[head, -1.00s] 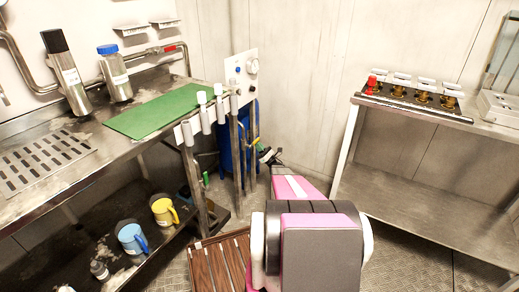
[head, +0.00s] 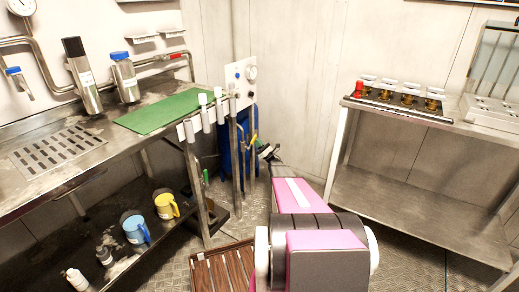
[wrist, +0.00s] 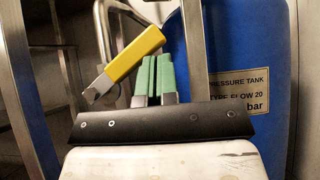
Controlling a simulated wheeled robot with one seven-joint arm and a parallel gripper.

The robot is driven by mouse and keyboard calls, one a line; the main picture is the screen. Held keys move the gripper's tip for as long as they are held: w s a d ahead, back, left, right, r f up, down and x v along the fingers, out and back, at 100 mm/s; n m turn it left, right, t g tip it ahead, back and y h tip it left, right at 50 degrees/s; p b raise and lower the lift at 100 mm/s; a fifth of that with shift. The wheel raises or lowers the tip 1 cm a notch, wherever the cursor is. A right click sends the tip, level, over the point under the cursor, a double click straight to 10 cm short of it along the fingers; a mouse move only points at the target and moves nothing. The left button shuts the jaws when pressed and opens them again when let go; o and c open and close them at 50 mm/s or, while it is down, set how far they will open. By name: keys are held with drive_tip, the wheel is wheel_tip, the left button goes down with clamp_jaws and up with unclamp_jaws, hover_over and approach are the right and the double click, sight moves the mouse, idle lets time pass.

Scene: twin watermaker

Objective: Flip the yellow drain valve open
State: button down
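The yellow drain valve handle (wrist: 137,54) shows in the wrist view as a flat yellow lever, tilted up to the right from a metal pivot at its lower left. It stands in front of the blue pressure tank (wrist: 188,60). My gripper (wrist: 154,72) has green finger pads that stand close together with nothing seen between them. In the head view, the yellow handle (head: 254,139) is small and my gripper (head: 266,152) is partly hidden by my arm.
A steel bench (head: 68,172) with a green mat (head: 170,110) stands on the left, its posts near the tank. A steel table (head: 415,195) stands on the right. A brown slatted mat (head: 222,268) lies on the floor. Vertical pipes stand beside the tank.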

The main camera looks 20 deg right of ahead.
sight(255, 136)
drive_tip(key=shift+s+a+r, duration=0.15)
drive_tip(key=shift+r, duration=0.55)
drive_tip(key=shift+s+a+r, duration=0.1)
drive_tip(key=shift+a+r, duration=0.05)
drive_tip(key=shift+r, duration=0.5)
drive_tip(key=shift+s+a+r, duration=0.25)
drive_tip(key=shift+a+r, duration=0.05)
drive_tip(key=shift+r, duration=0.2)
drive_tip(key=shift+s+a+r, duration=0.2)
drive_tip(key=shift+a+r, duration=0.05)
drive_tip(key=shift+r, duration=0.25)
drive_tip(key=n+g+y, duration=0.2)
drive_tip(key=n, duration=0.1)
drive_tip(key=r+n+g+y, duration=0.1)
drive_tip(key=n, duration=0.1)
drive_tip(key=shift+s+a+g+y, duration=0.25)
drive_tip(key=shift+a+g+y, duration=0.05)
drive_tip(key=shift+a, duration=0.05)
drive_tip(key=shift+s+a+r+n+g+y, duration=0.1)
drive_tip(key=shift+s+a+n+g+y, duration=0.2)
drive_tip(key=shift+n+g, duration=0.5)
drive_tip(key=shift+a+r+n+g+y, duration=0.15)
drive_tip(key=shift+n+g+y, duration=0.4)
drive_tip(key=shift+n, duration=0.4)
drive_tip(key=shift+s+a+r+n+g+y, duration=0.15)
drive_tip(key=shift+n+g+y, duration=0.1)
drive_tip(key=shift+n+g, duration=0.55)
drive_tip(key=shift+n, duration=0.25)
